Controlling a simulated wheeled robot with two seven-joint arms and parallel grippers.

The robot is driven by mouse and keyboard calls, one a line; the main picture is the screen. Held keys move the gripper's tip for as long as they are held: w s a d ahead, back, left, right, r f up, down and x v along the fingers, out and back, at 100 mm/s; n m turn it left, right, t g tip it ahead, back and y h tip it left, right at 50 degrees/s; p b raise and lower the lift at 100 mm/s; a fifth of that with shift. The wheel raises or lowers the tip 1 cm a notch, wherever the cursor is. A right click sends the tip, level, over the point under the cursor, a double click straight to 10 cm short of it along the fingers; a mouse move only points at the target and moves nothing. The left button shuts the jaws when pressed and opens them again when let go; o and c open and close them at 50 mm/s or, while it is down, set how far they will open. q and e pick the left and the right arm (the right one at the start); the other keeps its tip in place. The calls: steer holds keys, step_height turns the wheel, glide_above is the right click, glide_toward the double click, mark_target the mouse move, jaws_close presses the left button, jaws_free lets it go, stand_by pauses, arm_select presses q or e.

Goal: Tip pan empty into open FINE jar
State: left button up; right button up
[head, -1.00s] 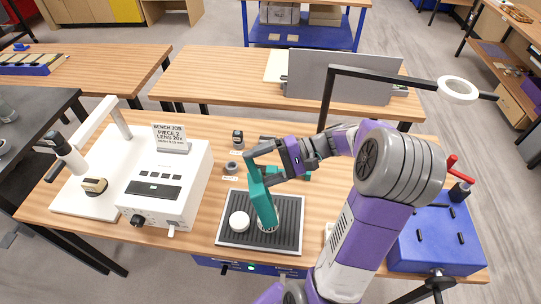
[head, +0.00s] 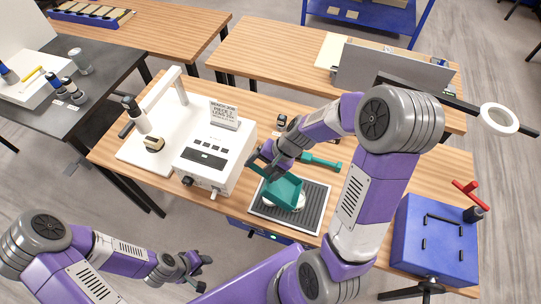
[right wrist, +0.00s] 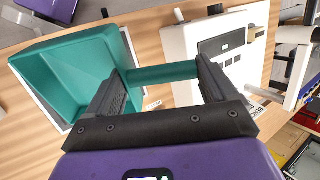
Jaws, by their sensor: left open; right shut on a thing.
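My left gripper (head: 197,270) is open and empty, low at the front.
A teal tool (head: 320,161) lies behind the mat. A blue box (head: 435,240) with a red handle stands at the right. A ring lamp (head: 499,118) overhangs at the right.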

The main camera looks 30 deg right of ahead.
steer(key=shift+w+a+f+g+h, duration=0.2)
steer(key=shift+w+a+f+h, duration=0.05)
steer(key=shift+a+f+h, duration=0.2)
steer(key=shift+w+a+f+g+h, duration=0.2)
steer(key=shift+a+f+h, duration=0.15)
steer(key=shift+a+h, duration=0.1)
steer(key=shift+w+a+f+g+h, duration=0.2)
steer(key=shift+f+g+h, duration=0.2)
steer(key=shift+h, duration=0.25)
steer(key=shift+w+a+f+g+h, duration=0.1)
steer(key=shift+a+f+g+h, duration=0.15)
steer(key=shift+f+h, duration=0.3)
steer(key=shift+w+a+f+g+h, duration=0.1)
steer(key=shift+a+f+g+h, duration=0.2)
steer(key=shift+h, duration=0.4)
steer(key=shift+d, duration=0.1)
